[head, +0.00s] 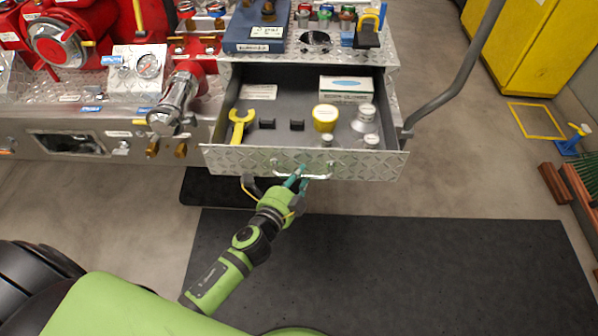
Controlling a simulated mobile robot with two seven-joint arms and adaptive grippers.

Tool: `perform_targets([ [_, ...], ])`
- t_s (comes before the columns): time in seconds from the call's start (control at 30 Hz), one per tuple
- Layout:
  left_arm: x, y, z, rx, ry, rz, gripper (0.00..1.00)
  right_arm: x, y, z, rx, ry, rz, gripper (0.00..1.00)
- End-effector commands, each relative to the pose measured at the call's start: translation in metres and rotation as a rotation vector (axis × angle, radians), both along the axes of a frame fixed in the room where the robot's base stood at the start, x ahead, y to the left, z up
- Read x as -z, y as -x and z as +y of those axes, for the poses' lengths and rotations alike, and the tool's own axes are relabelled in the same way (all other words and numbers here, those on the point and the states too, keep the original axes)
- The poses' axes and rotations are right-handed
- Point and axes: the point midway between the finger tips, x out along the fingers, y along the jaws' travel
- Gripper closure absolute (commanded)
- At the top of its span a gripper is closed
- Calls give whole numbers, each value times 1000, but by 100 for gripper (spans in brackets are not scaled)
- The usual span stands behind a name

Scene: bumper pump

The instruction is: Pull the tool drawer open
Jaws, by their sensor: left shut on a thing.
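The tool drawer (240,157) stands pulled out from the truck's rear bumper, its diamond-plate front toward me and its grey inside showing. Inside lie a yellow wrench (239,126), a yellow-lidded jar (325,118), several metal caps (364,120), two small black blocks (297,125) and a white and teal box (346,88). My left gripper (300,180) is at the drawer front, its teal fingertips shut on the silver handle (318,176). The handle is partly hidden behind the fingers. My right gripper is not in view.
Red pump fittings (185,90) and gauges stand left of the drawer. A grey curved rail (462,70) rises at its right. A dark mat (400,260) covers the floor in front. A yellow cabinet (535,45) and brushes (580,190) are at the right.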

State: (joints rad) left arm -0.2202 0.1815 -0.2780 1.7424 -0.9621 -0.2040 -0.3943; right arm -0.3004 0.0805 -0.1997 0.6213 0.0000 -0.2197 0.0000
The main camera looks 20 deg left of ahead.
Motion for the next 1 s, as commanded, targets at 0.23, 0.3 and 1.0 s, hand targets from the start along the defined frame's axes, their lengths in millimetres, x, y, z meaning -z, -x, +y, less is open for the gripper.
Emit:
perform_targets([
  [0.23,0,6,-2,-1,2,-1,100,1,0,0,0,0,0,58],
  [0.3,0,6,-2,-1,2,-1,100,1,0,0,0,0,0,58],
  [1.0,0,7,-2,-1,1,0,53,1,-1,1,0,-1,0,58],
])
